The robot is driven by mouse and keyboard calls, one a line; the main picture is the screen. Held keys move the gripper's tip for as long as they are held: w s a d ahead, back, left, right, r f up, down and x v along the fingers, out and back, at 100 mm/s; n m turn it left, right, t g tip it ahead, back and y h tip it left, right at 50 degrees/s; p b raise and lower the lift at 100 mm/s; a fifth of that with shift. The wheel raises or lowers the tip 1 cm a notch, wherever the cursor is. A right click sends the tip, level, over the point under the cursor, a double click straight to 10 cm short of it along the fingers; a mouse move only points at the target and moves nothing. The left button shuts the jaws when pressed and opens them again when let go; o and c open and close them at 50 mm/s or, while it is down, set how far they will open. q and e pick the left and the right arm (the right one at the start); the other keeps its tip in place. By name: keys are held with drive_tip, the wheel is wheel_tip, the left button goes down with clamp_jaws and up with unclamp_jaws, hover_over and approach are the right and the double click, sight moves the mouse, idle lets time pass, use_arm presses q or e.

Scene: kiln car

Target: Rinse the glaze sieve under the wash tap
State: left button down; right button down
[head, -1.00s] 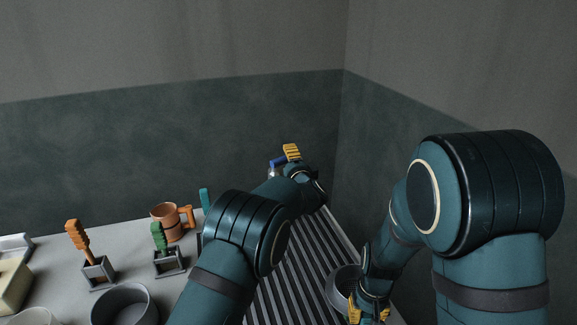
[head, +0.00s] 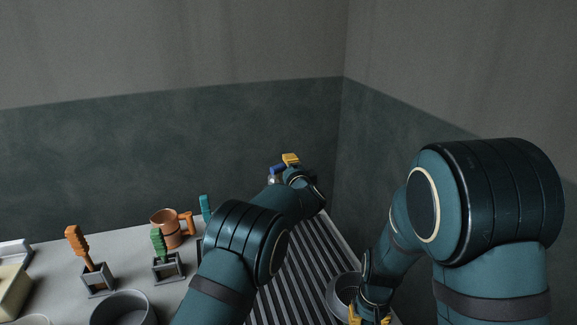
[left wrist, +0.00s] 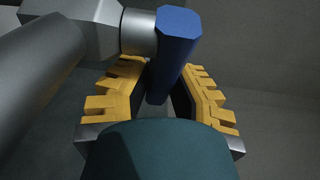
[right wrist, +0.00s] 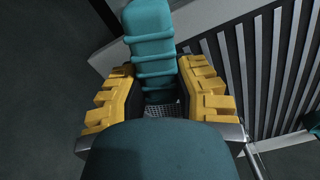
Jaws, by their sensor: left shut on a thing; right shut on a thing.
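My left gripper (left wrist: 155,95) is shut on the blue tap handle (left wrist: 172,50), which joins a grey metal tap body (left wrist: 95,30). In the head view this gripper (head: 291,160) is at the far end of the slatted rack, with the blue handle (head: 277,169) beside it. My right gripper (right wrist: 155,95) is shut on a ribbed teal handle (right wrist: 150,45). A patch of mesh shows behind that handle. In the head view the right gripper (head: 368,316) is low, next to a grey round hollow thing (head: 345,286); I cannot tell whether this is the sieve. No water is visible.
The dark slatted rack (head: 296,260) runs between my arms. On the grey table left stand an orange mug (head: 168,233), an orange-handled tool (head: 76,245), a green-handled tool (head: 158,243), a teal handle (head: 206,208) and a grey bowl (head: 123,309). Walls close the back and right.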

use_arm(q)
drive_tip(key=shift+r, duration=0.1)
drive_tip(key=shift+s+d+m+h+b, duration=0.2)
drive_tip(key=shift+m+h+b, duration=0.1)
drive_tip(key=shift+m+h, duration=0.55)
drive_tip(key=c, duration=0.8)
unclamp_jaws()
drive_tip(key=shift+n, duration=0.25)
drive_tip(key=shift+s+d, duration=0.15)
drive_tip(key=shift+s, duration=1.1)
drive_tip(key=shift+s+d, duration=0.2)
drive_tip(key=shift+s, duration=1)
drive_tip(key=shift+s+d, duration=0.15)
drive_tip(key=shift+s, duration=1.1)
